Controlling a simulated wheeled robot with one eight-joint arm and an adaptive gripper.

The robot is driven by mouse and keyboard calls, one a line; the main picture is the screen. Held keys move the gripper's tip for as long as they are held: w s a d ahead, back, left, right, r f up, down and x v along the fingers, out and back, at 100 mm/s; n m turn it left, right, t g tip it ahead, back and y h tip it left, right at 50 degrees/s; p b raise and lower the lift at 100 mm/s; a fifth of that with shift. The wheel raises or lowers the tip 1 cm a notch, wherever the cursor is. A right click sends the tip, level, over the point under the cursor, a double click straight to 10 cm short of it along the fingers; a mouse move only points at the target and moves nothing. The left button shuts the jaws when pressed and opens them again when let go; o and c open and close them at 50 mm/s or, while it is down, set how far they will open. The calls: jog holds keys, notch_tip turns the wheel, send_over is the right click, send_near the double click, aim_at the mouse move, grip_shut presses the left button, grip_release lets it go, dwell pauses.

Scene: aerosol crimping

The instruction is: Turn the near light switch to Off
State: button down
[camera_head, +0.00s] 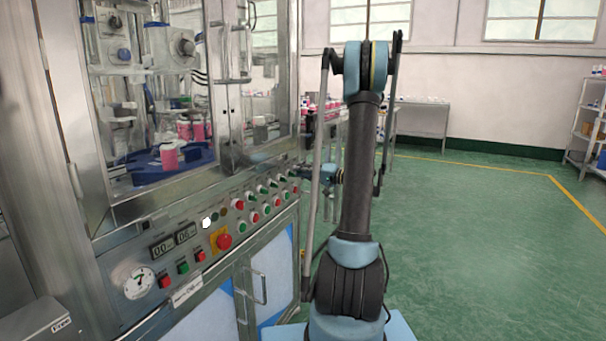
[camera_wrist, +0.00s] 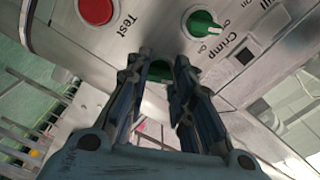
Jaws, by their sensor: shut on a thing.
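In the wrist view, the two dark fingers of my gripper (camera_wrist: 163,60) are at the panel, one on each side of a green knob (camera_wrist: 158,72). They are shut on this knob. Most of it is hidden by the fingers, and its label and pointer direction cannot be read. In the head view, my gripper (camera_head: 300,172) meets the right end of the control panel, and the knob it holds cannot be made out there. No label reading "light" is legible in either view.
A green knob (camera_wrist: 203,24) labelled Crimp, with On and Off marks, sits right of my fingers. A red button (camera_wrist: 96,8) by the word Test is to the left. A red emergency stop (camera_head: 224,241) sits on the machine's panel. Green floor right of my arm is clear.

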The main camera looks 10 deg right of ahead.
jog(key=shift+s+a+f+n, duration=0.1)
jog(key=shift+s+f+n, duration=0.1)
jog(key=shift+n, duration=0.4)
jog(key=c, duration=1.4)
grip_release()
jog(key=shift+s, duration=0.1)
jog(key=shift+o, duration=0.2)
jog(key=v, duration=1.1)
jog(key=shift+d, duration=0.5)
jog(key=shift+r, duration=0.1)
